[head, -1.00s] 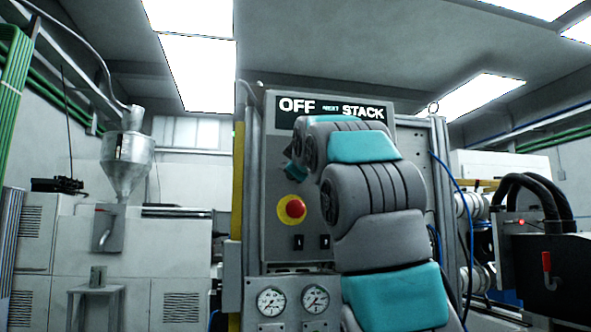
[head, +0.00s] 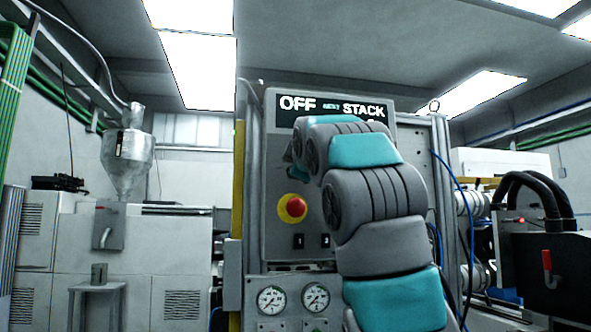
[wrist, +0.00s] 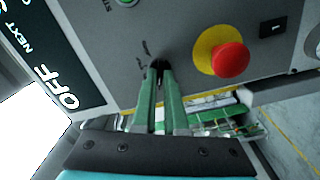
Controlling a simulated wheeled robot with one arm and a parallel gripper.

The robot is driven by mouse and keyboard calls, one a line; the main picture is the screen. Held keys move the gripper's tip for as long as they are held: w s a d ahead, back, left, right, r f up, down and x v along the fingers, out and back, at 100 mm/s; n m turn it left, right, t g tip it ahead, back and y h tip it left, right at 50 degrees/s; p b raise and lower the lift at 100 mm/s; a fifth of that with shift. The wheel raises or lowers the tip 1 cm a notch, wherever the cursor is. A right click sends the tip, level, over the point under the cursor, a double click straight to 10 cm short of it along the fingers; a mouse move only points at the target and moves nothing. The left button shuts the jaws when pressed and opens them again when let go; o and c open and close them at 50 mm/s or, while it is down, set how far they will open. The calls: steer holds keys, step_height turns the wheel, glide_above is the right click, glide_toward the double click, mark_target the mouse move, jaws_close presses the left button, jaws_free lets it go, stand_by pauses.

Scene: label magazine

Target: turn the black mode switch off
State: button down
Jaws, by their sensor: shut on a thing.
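The black mode switch (wrist: 158,63) is a small dark knob on the grey control panel, with small lettering beside it in the wrist view. My gripper (wrist: 160,76) has its two green fingers shut on the knob, which shows only partly between the fingertips. In the head view my arm hides the switch and the fingertips. The display (head: 318,107) at the top of the panel reads OFF, NEXT and STACK, partly covered by my arm.
A red emergency button (head: 292,208) on a yellow disc sits close to the switch. Two small black rockers (head: 298,241) and two pressure gauges (head: 271,299) are below. A blue cable (head: 452,190) hangs to the right.

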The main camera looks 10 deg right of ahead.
steer(key=c, duration=1)
jaws_free()
steer(key=shift+o, duration=0.2)
steer(key=shift+s, duration=0.1)
steer(key=s+b, duration=0.1)
steer(key=s, duration=0.6)
steer(key=shift+s+b, duration=0.3)
steer(key=shift+s, duration=0.05)
